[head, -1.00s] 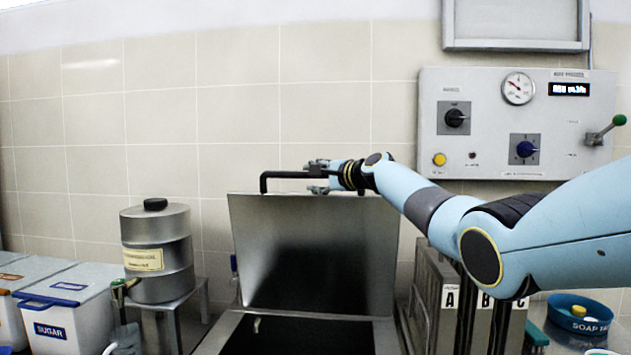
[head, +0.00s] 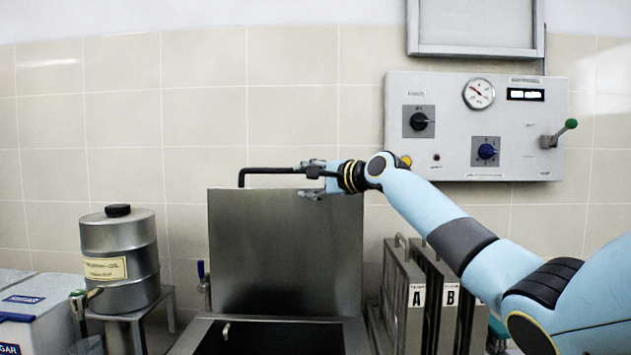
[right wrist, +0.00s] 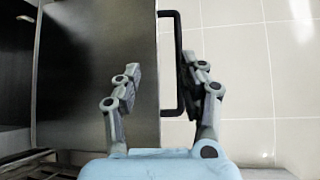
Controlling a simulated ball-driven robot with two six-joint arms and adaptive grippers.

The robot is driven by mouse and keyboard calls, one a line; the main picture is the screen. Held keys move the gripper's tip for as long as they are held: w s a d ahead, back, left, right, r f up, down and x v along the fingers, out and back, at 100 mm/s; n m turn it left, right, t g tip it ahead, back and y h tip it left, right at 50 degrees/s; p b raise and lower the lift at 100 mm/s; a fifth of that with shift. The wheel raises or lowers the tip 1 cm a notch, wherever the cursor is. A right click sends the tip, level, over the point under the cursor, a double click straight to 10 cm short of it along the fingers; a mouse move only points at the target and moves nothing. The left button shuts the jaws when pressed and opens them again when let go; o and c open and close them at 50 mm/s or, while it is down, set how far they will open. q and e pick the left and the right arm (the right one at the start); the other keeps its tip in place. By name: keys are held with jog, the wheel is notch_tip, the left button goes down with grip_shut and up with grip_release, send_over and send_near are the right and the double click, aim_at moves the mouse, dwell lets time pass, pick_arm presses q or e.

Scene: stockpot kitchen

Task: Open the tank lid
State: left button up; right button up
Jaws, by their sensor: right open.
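The tank lid (head: 285,250) is a flat steel plate standing about upright at the back of the open tank (head: 190,338). A black bar handle (head: 270,170) runs along the lid's top edge, and it also shows in the right wrist view (right wrist: 180,60). My right gripper (head: 312,180) is at the handle's right part. In the right wrist view my right gripper (right wrist: 160,82) is open, with one finger over the lid's face and the other over the handle bar. Whether it touches the handle I cannot tell. My left gripper is not in view.
A steel canister (head: 120,262) stands on a small stand at the left, by white bins (head: 35,310). Upright metal holders marked A and B (head: 405,285) stand close right of the tank. A control panel (head: 455,105) hangs on the tiled wall behind.

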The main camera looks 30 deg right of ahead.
jog(key=shift+v, duration=1.35)
